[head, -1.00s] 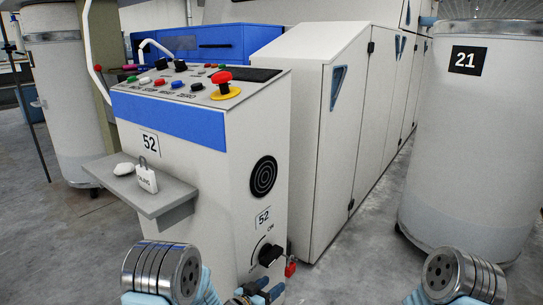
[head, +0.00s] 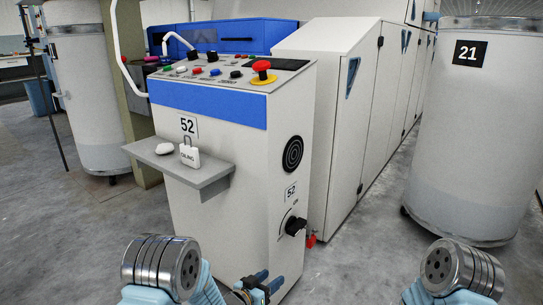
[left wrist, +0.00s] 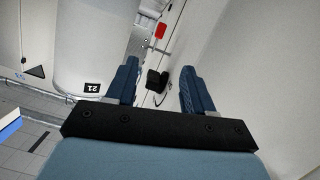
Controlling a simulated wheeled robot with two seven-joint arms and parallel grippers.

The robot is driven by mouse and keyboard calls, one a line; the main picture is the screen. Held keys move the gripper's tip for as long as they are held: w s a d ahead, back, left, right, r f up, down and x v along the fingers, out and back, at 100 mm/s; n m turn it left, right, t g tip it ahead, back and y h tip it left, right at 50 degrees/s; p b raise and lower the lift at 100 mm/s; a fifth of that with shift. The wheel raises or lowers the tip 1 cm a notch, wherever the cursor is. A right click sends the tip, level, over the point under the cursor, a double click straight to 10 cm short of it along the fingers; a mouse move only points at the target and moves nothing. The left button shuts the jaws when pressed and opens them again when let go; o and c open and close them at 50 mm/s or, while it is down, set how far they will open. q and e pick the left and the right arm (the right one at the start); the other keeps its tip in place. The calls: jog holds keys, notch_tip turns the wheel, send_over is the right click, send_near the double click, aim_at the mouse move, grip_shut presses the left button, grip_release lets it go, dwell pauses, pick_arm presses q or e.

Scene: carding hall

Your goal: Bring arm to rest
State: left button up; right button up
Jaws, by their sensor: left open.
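My left gripper (head: 268,281) is low in the head view, in front of the lower part of the control cabinet (head: 222,220) marked 52. Its blue fingers are open, with nothing held. In the left wrist view, the open left gripper (left wrist: 160,68) points at a black rotary knob (left wrist: 157,80), which shows between the fingers and apart from them. The knob also shows in the head view (head: 295,226), on the cabinet's lower face, up and right of the gripper. My right gripper is not in view; only a right arm link shows.
A grey shelf (head: 205,178) juts from the cabinet, holding a white padlock-shaped tag (head: 190,157) and a white lump (head: 164,148). A red emergency button (head: 262,67) is on top. A can marked 21 (head: 468,140) stands right. Floor (head: 365,255) between is clear.

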pick_arm(q)
jog(key=s+a+f+n+g+y, duration=0.55)
jog(key=s+a+f, duration=0.5)
jog(key=f, duration=0.25)
jog(key=s+a+f+n+g, duration=0.1)
jog(key=s+f+g, duration=0.15)
jog(key=s, duration=0.65)
jog(key=s+f+n+g, duration=0.1)
jog(key=s+g, duration=0.2)
jog(key=s, duration=0.6)
notch_tip(320, 180, up, 12)
jog(key=s+p, duration=0.2)
jog(key=p, duration=1.1)
jog(key=shift+d+r, duration=0.2)
jog(key=shift+d, duration=0.1)
jog(key=shift+s, duration=0.1)
